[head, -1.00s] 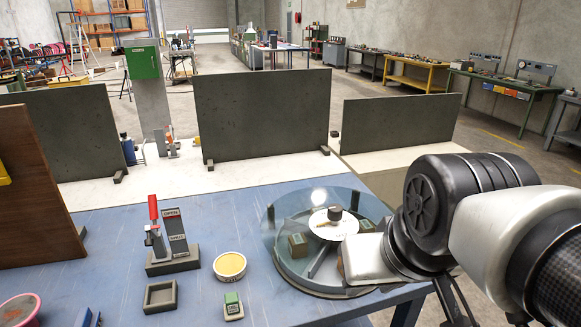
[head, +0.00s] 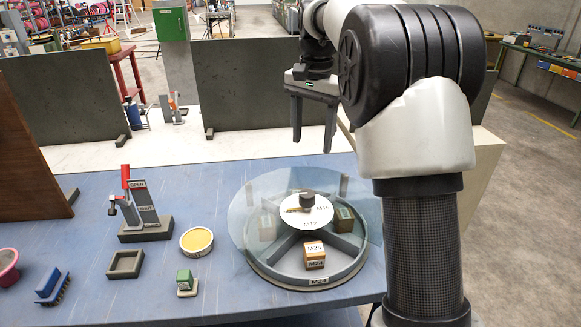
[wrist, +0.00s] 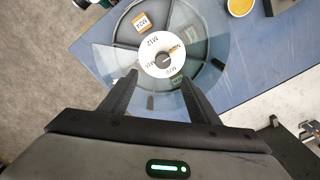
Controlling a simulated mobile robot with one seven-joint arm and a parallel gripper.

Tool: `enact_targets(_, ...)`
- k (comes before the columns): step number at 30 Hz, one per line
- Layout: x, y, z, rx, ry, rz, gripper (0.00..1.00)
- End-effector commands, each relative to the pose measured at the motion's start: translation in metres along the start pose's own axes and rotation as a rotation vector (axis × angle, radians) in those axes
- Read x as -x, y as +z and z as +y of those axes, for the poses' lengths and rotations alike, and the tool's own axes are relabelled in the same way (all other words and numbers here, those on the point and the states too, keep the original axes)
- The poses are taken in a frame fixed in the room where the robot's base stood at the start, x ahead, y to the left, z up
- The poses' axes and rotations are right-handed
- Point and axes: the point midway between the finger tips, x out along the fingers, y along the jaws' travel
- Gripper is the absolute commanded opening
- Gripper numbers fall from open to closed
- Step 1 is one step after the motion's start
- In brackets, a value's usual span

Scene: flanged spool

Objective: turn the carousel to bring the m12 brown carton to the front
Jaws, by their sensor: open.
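The carousel (head: 262,277) is a round grey tray with dividers under a clear cover, on the blue table. Its white centre disc (head: 318,218) reads M12 towards the front and carries a black knob (head: 307,198). An orange-brown carton marked M24 (head: 315,255) sits in the front compartment, where the cover appears cut away; it also shows in the wrist view (wrist: 142,22). A darker carton (head: 344,219) sits at right and a dim one (head: 268,223) at left, labels unreadable. I cannot identify an M12 carton. My gripper (head: 313,145) is open and empty, raised above the carousel's far side.
A red-handled clamp (head: 145,215), a yellow-topped round tin (head: 197,241), a green-topped block (head: 186,282), a small square tray (head: 126,263) and a blue brush (head: 52,288) stand left of the carousel. Dark panels (head: 240,85) stand behind the table.

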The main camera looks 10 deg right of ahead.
Motion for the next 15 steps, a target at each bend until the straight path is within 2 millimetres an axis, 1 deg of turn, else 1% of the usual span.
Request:
enact_targets(1,-0.009,-0.007,-0.007,-0.020,0.012,-0.010,0.56)
enact_targets(5,-0.021,-0.015,-0.015,-0.057,0.029,-0.024,0.56)
enact_targets(8,-0.030,-0.016,-0.016,-0.066,0.033,-0.028,0.56)
enact_targets(11,-0.043,-0.016,-0.015,-0.066,0.034,-0.028,0.56)
enact_targets(15,-0.072,-0.015,-0.014,-0.065,0.035,-0.029,0.56)
